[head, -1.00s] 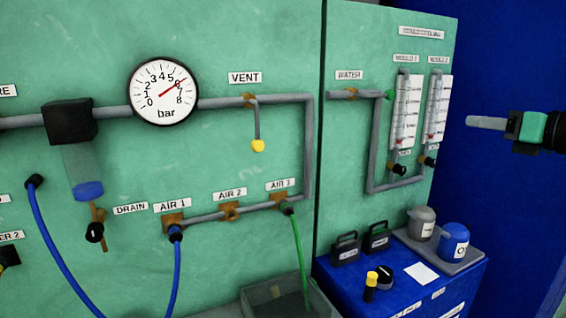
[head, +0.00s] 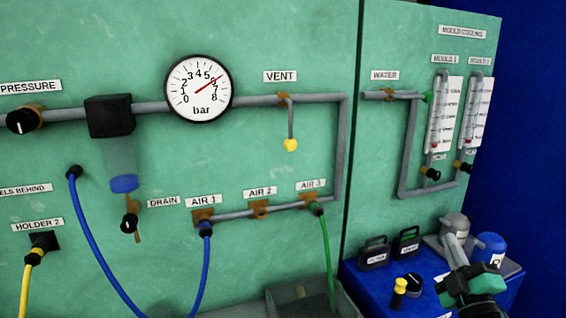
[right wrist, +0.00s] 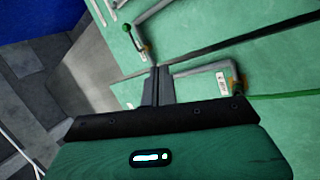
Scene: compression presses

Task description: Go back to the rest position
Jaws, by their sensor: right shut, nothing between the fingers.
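I cannot tell from these views how far the fingers are from the panel. My left gripper does not show in the head view.
The green panel (head: 260,150) carries a gauge (head: 198,88), pipes, a yellow-tipped vent lever (head: 290,144) and hoses. Grey floor (right wrist: 35,90) shows at left in the wrist view.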

